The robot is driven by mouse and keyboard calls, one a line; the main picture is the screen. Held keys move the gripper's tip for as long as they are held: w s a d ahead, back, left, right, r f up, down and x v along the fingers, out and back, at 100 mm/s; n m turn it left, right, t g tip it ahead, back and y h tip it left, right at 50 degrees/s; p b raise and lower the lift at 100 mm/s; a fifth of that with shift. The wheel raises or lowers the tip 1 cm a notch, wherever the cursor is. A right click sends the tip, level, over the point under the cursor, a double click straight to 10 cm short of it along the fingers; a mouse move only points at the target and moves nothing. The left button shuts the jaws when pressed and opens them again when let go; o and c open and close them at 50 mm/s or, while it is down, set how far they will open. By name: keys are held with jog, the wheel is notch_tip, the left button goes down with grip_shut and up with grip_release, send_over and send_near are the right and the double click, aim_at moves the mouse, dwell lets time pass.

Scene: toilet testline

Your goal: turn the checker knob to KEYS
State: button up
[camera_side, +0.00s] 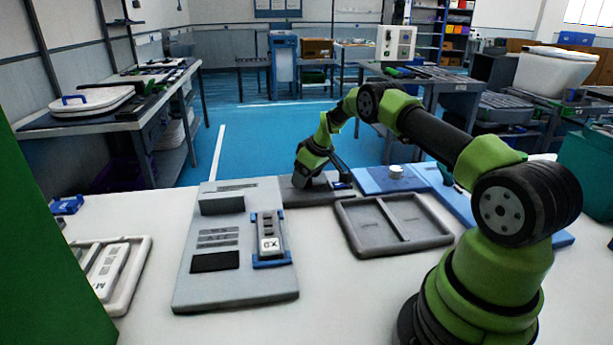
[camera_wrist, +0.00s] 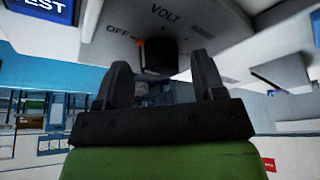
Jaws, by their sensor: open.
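The orange mark is beside the knob's left edge; no KEYS label is readable. My gripper (camera_wrist: 162,72) is open, with its two black fingers apart on the left and right of the knob in the picture. Whether they touch it, I cannot tell. In the side view, my gripper (camera_side: 308,182) is low over a dark grey fixture at the back of the table, and the knob is not discernible.
A grey panel (camera_side: 235,285) with a blue-framed holder (camera_side: 271,262) lies left of centre on the white table. An empty grey tray (camera_side: 350,243) lies to the right. A blue board (camera_side: 372,181) with a pale round part (camera_side: 396,171) is behind it. The front middle of the table is clear.

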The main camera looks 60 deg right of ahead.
jog(key=shift+f, duration=0.15)
jog(key=c, duration=0.9)
